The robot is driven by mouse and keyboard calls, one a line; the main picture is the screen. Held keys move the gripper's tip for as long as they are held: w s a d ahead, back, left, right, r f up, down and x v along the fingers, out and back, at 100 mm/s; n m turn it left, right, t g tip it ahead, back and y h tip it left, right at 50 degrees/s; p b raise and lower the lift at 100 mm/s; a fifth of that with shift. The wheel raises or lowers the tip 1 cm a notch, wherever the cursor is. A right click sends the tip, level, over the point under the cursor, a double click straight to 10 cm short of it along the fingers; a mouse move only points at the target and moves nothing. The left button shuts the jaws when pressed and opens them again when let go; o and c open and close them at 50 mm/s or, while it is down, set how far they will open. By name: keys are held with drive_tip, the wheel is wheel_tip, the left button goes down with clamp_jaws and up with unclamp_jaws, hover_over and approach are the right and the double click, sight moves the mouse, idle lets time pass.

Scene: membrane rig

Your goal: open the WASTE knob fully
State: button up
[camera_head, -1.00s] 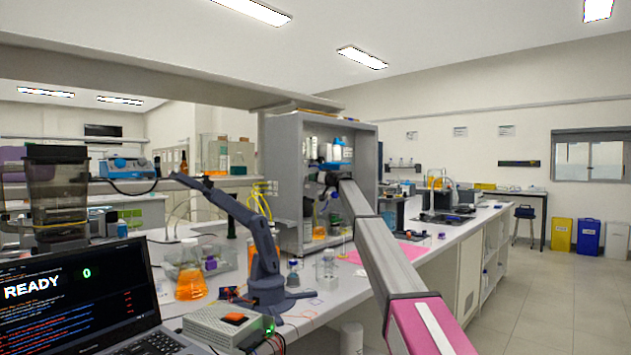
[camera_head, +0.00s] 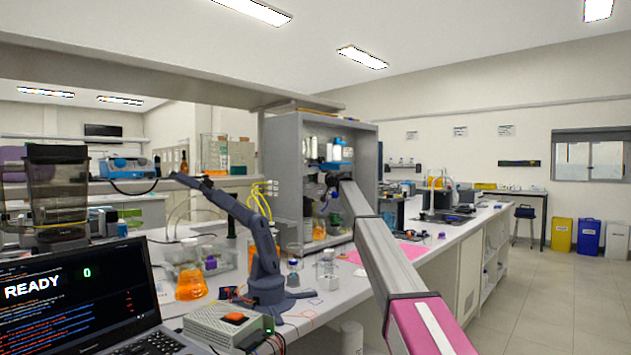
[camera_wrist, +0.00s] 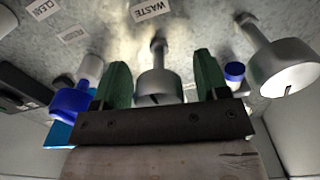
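The WASTE label (camera_wrist: 152,10) is at the top middle of the wrist view, on a grey panel. Below it a pale grey knob (camera_wrist: 157,82) sticks out on a short stem. My gripper (camera_wrist: 160,82) has its two green fingers on either side of this knob, with a visible gap at each side. The knob's lower end is partly hidden by the dark gripper body. In the head view my arm reaches into an open grey cabinet (camera_head: 284,185); the fingers and the knob cannot be made out there.
Another grey knob (camera_wrist: 284,72) stands close to the right finger, and a blue knob (camera_wrist: 72,100) to the left. A small blue-ended part (camera_wrist: 235,72) is just beyond the right finger. A CLEAN label (camera_wrist: 42,8) is at upper left. Bottles (camera_head: 327,268) stand on the bench near the cabinet.

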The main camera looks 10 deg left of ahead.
drive_tip(key=shift+d, duration=0.1)
drive_tip(key=v, duration=1)
drive_tip(key=shift+s+d, duration=0.2)
drive_tip(key=shift+s, duration=0.05)
